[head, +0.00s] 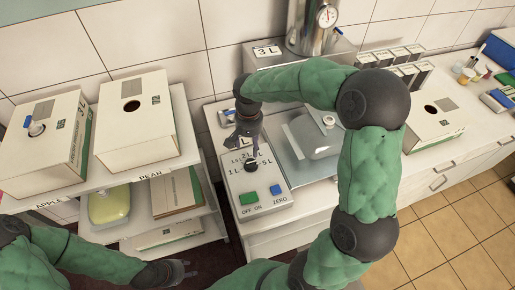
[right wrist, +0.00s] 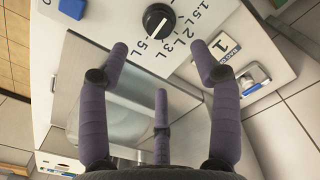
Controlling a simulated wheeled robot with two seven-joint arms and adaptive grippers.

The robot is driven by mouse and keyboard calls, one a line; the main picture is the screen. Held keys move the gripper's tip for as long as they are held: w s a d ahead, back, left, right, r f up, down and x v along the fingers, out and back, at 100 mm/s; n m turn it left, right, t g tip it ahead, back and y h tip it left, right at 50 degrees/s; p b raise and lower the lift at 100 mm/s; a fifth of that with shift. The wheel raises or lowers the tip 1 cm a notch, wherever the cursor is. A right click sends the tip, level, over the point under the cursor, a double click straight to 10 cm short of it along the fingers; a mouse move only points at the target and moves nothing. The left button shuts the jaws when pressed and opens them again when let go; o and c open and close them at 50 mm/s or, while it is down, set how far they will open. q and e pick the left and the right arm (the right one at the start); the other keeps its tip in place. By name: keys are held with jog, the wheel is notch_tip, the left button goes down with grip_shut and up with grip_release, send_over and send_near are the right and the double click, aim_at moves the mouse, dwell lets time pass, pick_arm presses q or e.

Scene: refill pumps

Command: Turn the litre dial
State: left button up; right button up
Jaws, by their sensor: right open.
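The litre dial, a black round knob (head: 250,167), sits on a pale control box (head: 273,208) with litre labels around it. In the right wrist view the knob (right wrist: 158,20) is at the top, with a white line slanting across its face; which label it points to is not clear. My right gripper (head: 248,130) hangs over the far part of the box, near the dial. In the right wrist view its purple fingers (right wrist: 161,70) are spread, with the knob beyond their tips and nothing between them. My left gripper (head: 180,269) is low at the left, empty, fingers apart.
The box has a green button (head: 248,198) and a blue button (head: 276,190). A clear container (head: 315,140) stands right of it, partly behind my right arm. A steel tank (head: 313,25) with a gauge stands behind. White cartons (head: 135,115) sit on the left shelf.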

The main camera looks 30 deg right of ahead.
aim_at(251, 162)
jog(key=f, duration=0.3)
jog(key=shift+s+a+f+b, duration=0.2)
jog(key=shift+f+b, duration=0.1)
jog(key=shift+b, duration=0.05)
notch_tip(251, 162, down, 7)
jog(key=shift+w+d+r+b, duration=0.1)
jog(key=shift+d+b, duration=0.05)
jog(key=shift+b, duration=0.35)
jog(key=c, duration=1.2)
